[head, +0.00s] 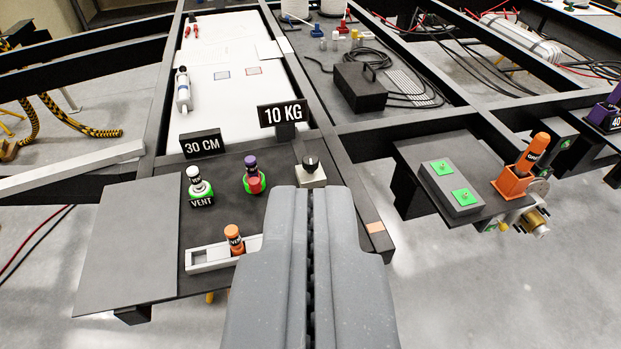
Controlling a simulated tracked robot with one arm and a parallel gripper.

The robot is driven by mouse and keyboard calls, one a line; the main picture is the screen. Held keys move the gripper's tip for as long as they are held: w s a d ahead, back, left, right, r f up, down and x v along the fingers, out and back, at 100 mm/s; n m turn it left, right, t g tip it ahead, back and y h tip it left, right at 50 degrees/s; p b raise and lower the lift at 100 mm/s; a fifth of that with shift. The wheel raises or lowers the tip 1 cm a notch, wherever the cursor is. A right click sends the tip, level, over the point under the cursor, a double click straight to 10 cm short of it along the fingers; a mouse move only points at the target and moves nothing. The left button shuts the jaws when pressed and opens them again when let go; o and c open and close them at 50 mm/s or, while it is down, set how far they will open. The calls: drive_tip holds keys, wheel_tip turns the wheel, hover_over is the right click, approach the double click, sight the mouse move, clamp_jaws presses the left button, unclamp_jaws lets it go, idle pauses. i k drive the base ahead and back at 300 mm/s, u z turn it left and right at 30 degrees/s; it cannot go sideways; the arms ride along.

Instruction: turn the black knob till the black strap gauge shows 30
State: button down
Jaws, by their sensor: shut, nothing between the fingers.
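A black knob (311,162) sits on a small pale block on the dark bench plate. My gripper (312,195) is shut and empty, just in front of the knob in the picture. It hides part of the block's lower side, and I cannot tell whether it touches. A black sign reading 10 KG (283,113) stands behind the knob to the left. Another black sign reading 30 CM (201,144) stands farther left. I cannot tell which of these is the strap gauge.
A white-capped VENT piece (198,185), a purple-capped piece (253,175) and an orange-capped piece (234,238) stand left of my gripper. An orange block (516,184) and a panel with green squares (451,188) are right. A purple item marked 40 (606,117) is at the right edge.

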sight(309, 162)
drive_tip(key=u, duration=1.75)
drive_tip(key=k, duration=1.4)
drive_tip(key=z, duration=1.25)
drive_tip(key=i, duration=1)
